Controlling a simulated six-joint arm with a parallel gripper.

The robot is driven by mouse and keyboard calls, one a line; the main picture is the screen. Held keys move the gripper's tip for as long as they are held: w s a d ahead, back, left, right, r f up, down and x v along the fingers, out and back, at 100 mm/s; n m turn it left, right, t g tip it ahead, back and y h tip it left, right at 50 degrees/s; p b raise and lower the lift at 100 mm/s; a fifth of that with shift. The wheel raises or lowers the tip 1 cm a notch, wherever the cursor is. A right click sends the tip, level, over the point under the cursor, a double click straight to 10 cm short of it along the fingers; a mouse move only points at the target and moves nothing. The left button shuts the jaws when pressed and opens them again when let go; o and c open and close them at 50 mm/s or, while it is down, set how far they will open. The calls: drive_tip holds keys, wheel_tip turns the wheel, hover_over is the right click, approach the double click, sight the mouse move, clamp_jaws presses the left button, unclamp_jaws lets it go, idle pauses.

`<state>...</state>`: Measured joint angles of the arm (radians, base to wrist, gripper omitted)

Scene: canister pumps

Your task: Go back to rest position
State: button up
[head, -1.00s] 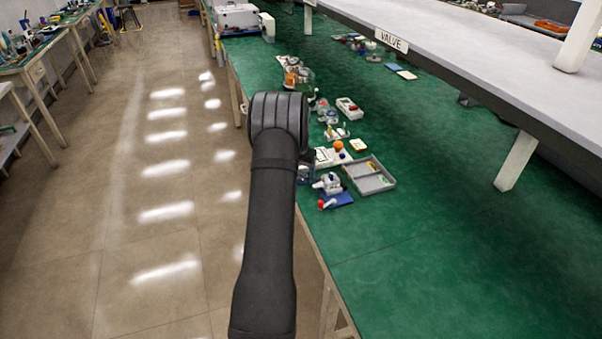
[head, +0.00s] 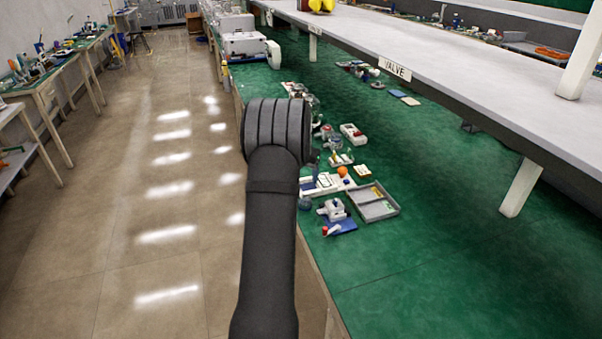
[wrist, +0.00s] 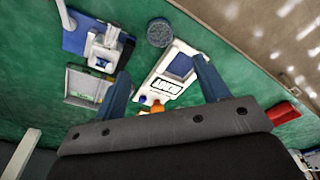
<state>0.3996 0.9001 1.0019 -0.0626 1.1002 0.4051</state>
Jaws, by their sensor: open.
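My gripper shows in the wrist view (wrist: 160,88), its two blue-grey fingers spread wide with nothing between them held. It is above the green bench, over a white tray with a blue pad (wrist: 172,75). In the head view my dark arm hides the gripper. A white pump-like device on a blue base (head: 334,211) stands near the bench's front edge. It also shows at the upper left of the wrist view (wrist: 101,47).
A grey divided tray (head: 372,213) lies right of the device. An orange round thing (head: 342,171) and a red-and-white box (head: 352,134) lie farther back. A shelf labelled VALVE (head: 395,68) overhangs the bench. The bench's near right is clear.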

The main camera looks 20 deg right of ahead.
drive_tip(key=f, duration=0.8)
drive_tip(key=w+d+f, duration=0.1)
drive_tip(key=f, duration=0.2)
drive_tip(key=shift+w+d+f, duration=0.1)
drive_tip(key=shift+f, duration=0.3)
drive_tip(key=shift+w+d+r, duration=0.1)
drive_tip(key=shift+w+r, duration=0.05)
drive_tip(key=shift+r, duration=1.7)
drive_tip(key=shift+f, duration=0.15)
